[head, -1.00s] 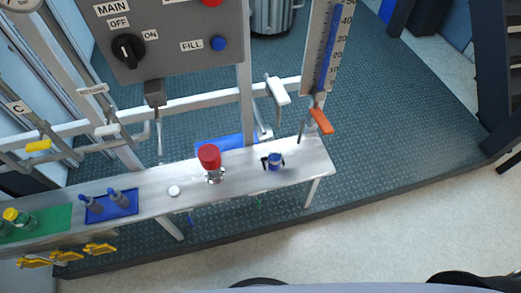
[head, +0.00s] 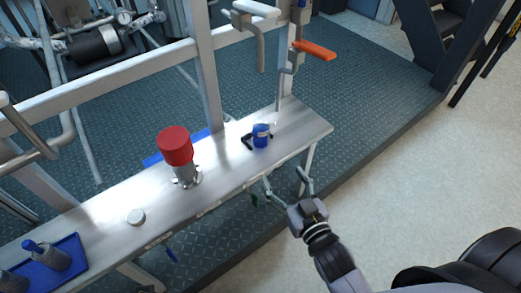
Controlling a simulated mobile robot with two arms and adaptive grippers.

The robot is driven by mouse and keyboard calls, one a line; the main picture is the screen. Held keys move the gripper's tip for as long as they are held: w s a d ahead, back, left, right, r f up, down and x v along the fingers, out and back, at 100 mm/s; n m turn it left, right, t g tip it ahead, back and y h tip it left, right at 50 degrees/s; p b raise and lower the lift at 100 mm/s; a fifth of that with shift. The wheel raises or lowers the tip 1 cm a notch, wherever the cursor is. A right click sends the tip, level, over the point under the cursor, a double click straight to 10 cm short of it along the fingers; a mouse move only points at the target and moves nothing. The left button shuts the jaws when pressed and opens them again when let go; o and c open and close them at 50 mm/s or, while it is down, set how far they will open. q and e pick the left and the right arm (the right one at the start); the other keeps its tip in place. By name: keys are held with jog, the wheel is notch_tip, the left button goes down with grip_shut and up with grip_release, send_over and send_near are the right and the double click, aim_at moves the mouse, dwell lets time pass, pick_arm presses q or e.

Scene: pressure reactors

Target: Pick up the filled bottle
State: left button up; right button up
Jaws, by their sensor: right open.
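A small bottle (head: 261,135), mostly blue, stands upright on the metal bench (head: 222,165) near its right end. A black bracket sits beside or around its base; I cannot tell which. How full the bottle is cannot be made out. My right gripper (head: 286,181) is open and empty. It is in front of the bench's front edge, below and right of the bottle in the picture, and apart from it. My left gripper is not in view.
A red-capped metal fitting (head: 175,147) stands left of the bottle. A white round cap (head: 136,216) and a blue tray (head: 60,262) with grey items lie further left. An orange lever (head: 315,50) and a post rise behind the bench. The bench's right end is clear.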

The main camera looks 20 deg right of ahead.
aim_at(264, 132)
jog(key=shift+t, duration=0.5)
jog(key=w+r, duration=0.1)
jog(key=w, duration=0.2)
jog(key=w+r+b, duration=0.1)
jog(key=w, duration=0.3)
jog(key=w+r+b, duration=0.1)
jog(key=w, duration=0.2)
jog(key=shift+w+a, duration=0.3)
jog(key=shift+w, duration=0.05)
jog(key=shift+w+r, duration=0.1)
jog(key=shift+w, duration=0.8)
jog(key=w+b, duration=0.1)
jog(key=w, duration=0.2)
jog(key=shift+w+a, duration=0.15)
jog(key=shift+w, duration=0.7)
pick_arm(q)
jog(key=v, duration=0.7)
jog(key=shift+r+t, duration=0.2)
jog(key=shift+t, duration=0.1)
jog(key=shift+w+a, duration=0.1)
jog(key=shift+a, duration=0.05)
pick_arm(e)
jog(key=shift+c, duration=0.5)
jog(key=c, duration=1.3)
jog(key=shift+r, duration=0.15)
jog(key=shift+c, duration=0.8)
